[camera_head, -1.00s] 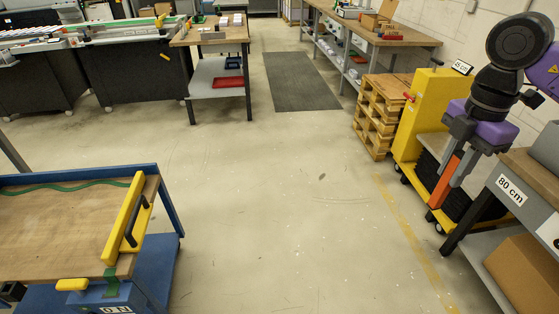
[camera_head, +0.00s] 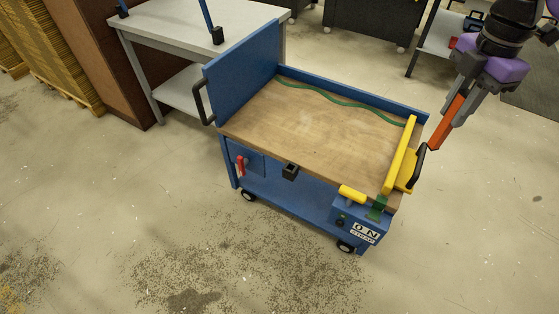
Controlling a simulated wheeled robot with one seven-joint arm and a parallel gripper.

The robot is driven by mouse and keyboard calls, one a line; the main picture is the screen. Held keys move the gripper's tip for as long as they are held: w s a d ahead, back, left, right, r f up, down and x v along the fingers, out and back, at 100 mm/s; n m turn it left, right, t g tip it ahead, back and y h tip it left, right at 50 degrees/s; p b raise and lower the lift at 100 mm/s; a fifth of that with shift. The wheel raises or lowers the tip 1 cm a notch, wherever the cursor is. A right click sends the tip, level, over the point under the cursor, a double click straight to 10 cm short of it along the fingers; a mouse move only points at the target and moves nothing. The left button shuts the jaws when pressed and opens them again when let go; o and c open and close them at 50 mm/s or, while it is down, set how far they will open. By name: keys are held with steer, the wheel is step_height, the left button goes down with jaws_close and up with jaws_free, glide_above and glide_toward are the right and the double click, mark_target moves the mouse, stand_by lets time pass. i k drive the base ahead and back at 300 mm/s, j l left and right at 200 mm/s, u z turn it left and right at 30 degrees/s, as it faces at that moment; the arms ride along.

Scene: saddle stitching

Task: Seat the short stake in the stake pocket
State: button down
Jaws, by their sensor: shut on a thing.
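The short stake (camera_head: 447,122) is an orange-red bar. My gripper (camera_head: 464,98) is shut on its upper part, at the upper right of the head view. The stake hangs tilted, its lower end toward the lower left, close to the cart's right end in the picture. I cannot tell the gap between them. A small black open-topped block (camera_head: 290,172) on the front edge of the blue cart (camera_head: 280,202) looks like the stake pocket. It appears empty, well left of my gripper.
The cart's wooden deck (camera_head: 320,130) is bare but for a green strap (camera_head: 345,101). A red-handled lever (camera_head: 240,165) is on the front. A grey table (camera_head: 160,42) stands behind. Floor in front is clear.

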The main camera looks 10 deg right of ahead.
mark_target(314, 135)
steer(key=i+j, duration=0.3)
steer(key=i, duration=0.15)
steer(key=i+j+u, duration=0.1)
steer(key=i+j, duration=0.55)
steer(key=i, duration=0.25)
steer(key=i+j+u, duration=0.1)
steer(key=i+j, duration=0.15)
steer(key=i, duration=0.2)
